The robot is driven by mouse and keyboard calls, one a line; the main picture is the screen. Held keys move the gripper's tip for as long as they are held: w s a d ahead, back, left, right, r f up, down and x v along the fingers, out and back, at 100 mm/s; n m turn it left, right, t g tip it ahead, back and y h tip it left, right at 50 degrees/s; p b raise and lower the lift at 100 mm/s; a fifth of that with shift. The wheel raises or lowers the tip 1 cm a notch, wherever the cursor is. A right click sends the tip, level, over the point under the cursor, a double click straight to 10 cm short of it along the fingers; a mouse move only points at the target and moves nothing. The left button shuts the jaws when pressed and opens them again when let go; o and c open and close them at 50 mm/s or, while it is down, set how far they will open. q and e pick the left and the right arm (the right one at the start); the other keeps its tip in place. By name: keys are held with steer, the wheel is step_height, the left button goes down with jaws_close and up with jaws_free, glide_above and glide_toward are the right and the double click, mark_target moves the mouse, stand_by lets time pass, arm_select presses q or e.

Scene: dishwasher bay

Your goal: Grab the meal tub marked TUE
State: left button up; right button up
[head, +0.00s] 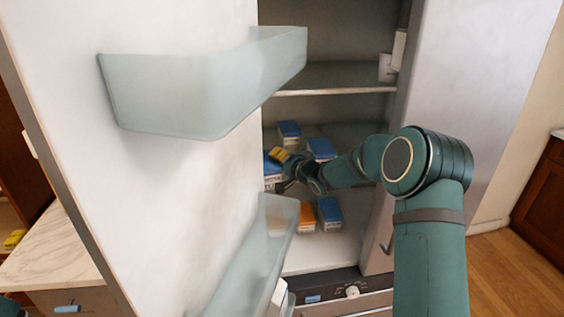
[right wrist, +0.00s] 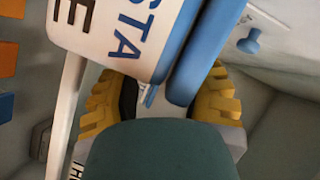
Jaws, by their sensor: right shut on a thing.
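My right gripper (head: 279,156) reaches into the open fridge. Its yellow fingers are shut on a blue-lidded meal tub (head: 269,168) at the left of the shelf. In the right wrist view, the fingers (right wrist: 160,97) sit on either side of this tub (right wrist: 118,38). Its white side shows the blue letters "STA" and a large dark "E"; the rest of the label is cut off, so I cannot read TUE in full.
Other blue-lidded tubs stand behind (head: 289,130), to the right (head: 321,148) and in front (head: 329,211), beside an orange-lidded tub (head: 305,216). The open fridge door (head: 180,200) with its clear bins (head: 205,95) stands close on the left. An upper shelf (head: 335,92) lies above.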

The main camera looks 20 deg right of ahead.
steer(key=v, duration=1.2)
